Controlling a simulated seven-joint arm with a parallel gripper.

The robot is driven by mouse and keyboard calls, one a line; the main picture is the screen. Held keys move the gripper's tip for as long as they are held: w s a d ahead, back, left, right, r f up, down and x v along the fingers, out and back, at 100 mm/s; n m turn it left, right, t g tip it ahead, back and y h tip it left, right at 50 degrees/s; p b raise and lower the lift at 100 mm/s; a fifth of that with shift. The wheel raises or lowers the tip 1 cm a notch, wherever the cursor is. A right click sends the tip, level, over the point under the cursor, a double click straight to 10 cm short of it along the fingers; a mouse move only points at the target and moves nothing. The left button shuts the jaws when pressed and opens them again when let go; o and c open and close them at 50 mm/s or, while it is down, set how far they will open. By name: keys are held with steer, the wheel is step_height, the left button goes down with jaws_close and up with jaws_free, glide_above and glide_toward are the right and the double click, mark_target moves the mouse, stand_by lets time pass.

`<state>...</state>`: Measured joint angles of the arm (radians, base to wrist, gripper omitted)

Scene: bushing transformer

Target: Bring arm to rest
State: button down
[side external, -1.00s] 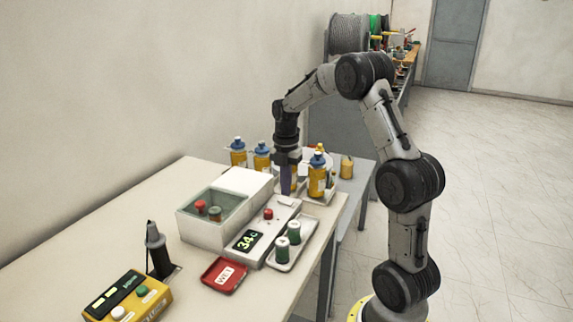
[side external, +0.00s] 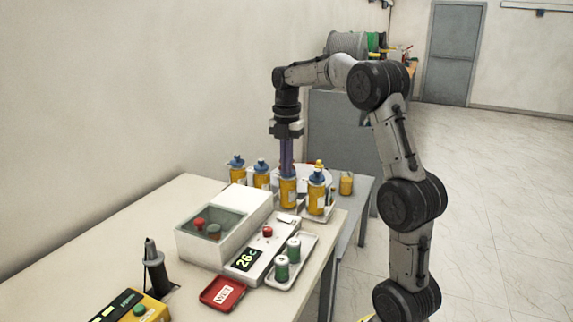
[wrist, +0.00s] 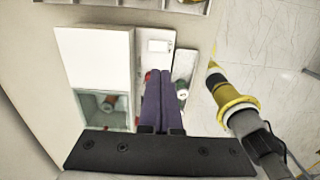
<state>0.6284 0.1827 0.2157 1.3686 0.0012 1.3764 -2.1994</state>
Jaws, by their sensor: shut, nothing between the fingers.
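My gripper (side external: 287,174) points straight down with its purple fingers together and empty. In the side external view its tips overlap a yellow bottle, and the gap between them is hard to judge. In the wrist view my gripper (wrist: 161,72) shows its fingers side by side above the white control unit (wrist: 157,48). That unit (side external: 256,250) has a red button and a display reading 26 °C. Beside it is the white box (side external: 223,228) with a glass-covered compartment holding a red-topped and a green-topped part.
Blue-capped bottles (side external: 316,192) stand behind the units. A tray (side external: 302,262) holds two green-and-white parts. A red WET tray (side external: 222,293), a black upright tool in a stand (side external: 156,268) and a yellow device (side external: 130,309) are nearer. Open floor lies right.

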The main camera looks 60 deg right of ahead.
steer(key=s+a+r+t, duration=0.2)
steer(key=s+a+r, duration=0.2)
steer(key=a, duration=0.5)
steer(key=s+a+r+t, duration=0.1)
steer(key=s+a+r, duration=0.25)
steer(key=a, duration=0.65)
steer(key=s+a+f+m+t, duration=0.1)
steer(key=s+a+f+m, duration=0.2)
steer(key=m, duration=0.6)
steer(key=s+a+f+m+t, duration=0.1)
steer(key=s+a+f+m, duration=0.1)
steer(key=s+f+m, duration=0.4)
steer(key=shift+s+a+f+m+t, duration=0.35)
steer(key=shift+s+m, duration=0.25)
steer(key=shift+m, duration=0.9)
steer(key=shift+r, duration=0.1)
